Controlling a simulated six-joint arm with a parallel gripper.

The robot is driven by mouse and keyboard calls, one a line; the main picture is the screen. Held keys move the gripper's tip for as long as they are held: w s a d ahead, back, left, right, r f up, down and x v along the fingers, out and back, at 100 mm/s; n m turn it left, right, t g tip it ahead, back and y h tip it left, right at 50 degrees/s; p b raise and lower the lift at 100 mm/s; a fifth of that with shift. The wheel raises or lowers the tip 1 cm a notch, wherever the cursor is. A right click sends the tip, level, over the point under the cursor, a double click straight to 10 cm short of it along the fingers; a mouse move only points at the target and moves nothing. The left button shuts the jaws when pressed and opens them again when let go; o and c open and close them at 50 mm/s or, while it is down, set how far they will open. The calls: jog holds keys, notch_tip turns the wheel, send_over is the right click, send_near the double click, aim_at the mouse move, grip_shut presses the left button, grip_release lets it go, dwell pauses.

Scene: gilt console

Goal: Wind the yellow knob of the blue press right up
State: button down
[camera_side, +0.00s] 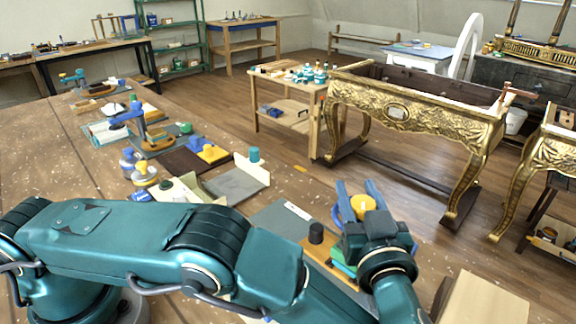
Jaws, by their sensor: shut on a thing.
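My gripper (358,198) is right of centre, its two blue fingers standing on either side of a yellow knob (362,206). The fingers are shut on the knob, and its rounded yellow face shows between them. The body of the blue press is mostly hidden behind my gripper and wrist, so I cannot tell how high the knob sits on it.
A black knob (316,233) on a wooden board stands just left of my gripper. A grey plate with a teal knob (254,155) is further left. Another blue device (137,120) and several small items crowd the bench's far left. A gilt console (415,115) stands behind.

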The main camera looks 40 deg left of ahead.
aim_at(363, 206)
jog(key=shift+c, duration=1.9)
grip_release()
jog(key=shift+a+f, duration=0.1)
jog(key=shift+f, duration=0.1)
jog(key=shift+r, duration=0.1)
jog(key=shift+d, duration=0.2)
jog(key=shift+v, duration=2.4)
